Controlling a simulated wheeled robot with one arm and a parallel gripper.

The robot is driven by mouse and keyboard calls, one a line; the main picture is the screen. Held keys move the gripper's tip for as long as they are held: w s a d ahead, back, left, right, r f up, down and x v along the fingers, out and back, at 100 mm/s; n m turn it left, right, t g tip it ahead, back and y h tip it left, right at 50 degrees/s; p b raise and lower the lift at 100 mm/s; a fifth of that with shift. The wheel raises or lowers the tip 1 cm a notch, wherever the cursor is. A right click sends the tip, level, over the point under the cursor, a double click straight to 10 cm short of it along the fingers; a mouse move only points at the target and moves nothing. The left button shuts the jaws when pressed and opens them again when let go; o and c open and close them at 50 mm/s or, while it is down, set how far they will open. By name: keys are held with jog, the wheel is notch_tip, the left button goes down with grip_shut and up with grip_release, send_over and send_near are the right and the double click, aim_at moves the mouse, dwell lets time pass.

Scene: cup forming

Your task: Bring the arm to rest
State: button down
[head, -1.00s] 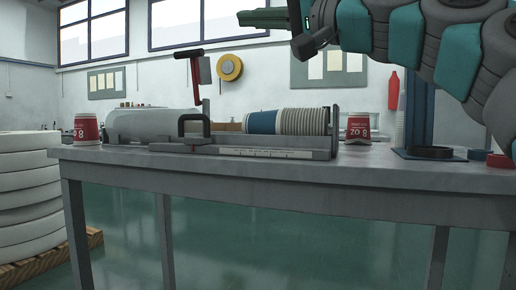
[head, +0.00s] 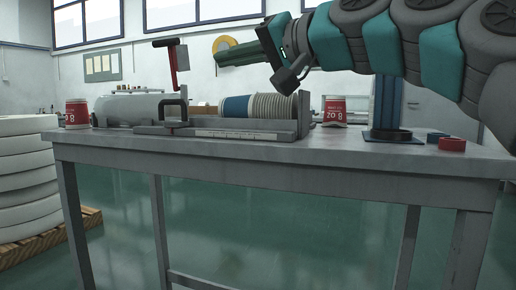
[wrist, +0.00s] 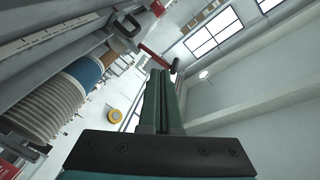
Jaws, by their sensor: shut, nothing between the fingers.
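My gripper (head: 236,54) is at the upper middle of the head view, its green fingers pointing left, above and behind the near part of the bench in the picture. The fingers are together and hold nothing; they also show in the wrist view (wrist: 163,88). The arm comes in from the upper right. Below the fingers, on the bench (head: 290,148), a row of nested cups (head: 270,107) with a blue-and-white front end lies in a grey tray (head: 250,135). The gripper is clear of the cups and the tray.
Red-and-white cups stand at the left (head: 77,113) and right (head: 335,110). White rolls (head: 30,165) stack at left.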

jog(key=f+g+h, duration=0.1)
jog(key=f, duration=0.4)
jog(key=s+f+h+p, duration=0.1)
jog(key=f+h, duration=0.1)
jog(key=f, duration=0.3)
jog(key=f+g+h+p, duration=0.1)
jog(key=f, duration=0.5)
jog(key=shift+s+a+g, duration=0.25)
jog(key=shift+a+g, duration=0.05)
jog(key=shift+a, duration=0.1)
jog(key=s+d+f+g+h+p, duration=0.1)
jog(key=s+d+f+h, duration=0.15)
jog(key=f, duration=0.55)
jog(key=s+d+f+g+h+p, duration=0.1)
jog(key=s+d+f+g+h, duration=0.15)
jog(key=f, duration=0.55)
jog(key=s+d+f+g+h+p, duration=0.1)
jog(key=s+d+f+g+h, duration=0.1)
jog(key=s+d+f, duration=0.5)
jog(key=s+d+f+g+h+p, duration=0.2)
jog(key=s+d+f, duration=0.6)
jog(key=s+f, duration=0.4)
jog(key=shift+s+d+m+g+h, duration=0.2)
jog(key=shift+s+m+g+h, duration=0.25)
jog(key=shift+s+g, duration=0.6)
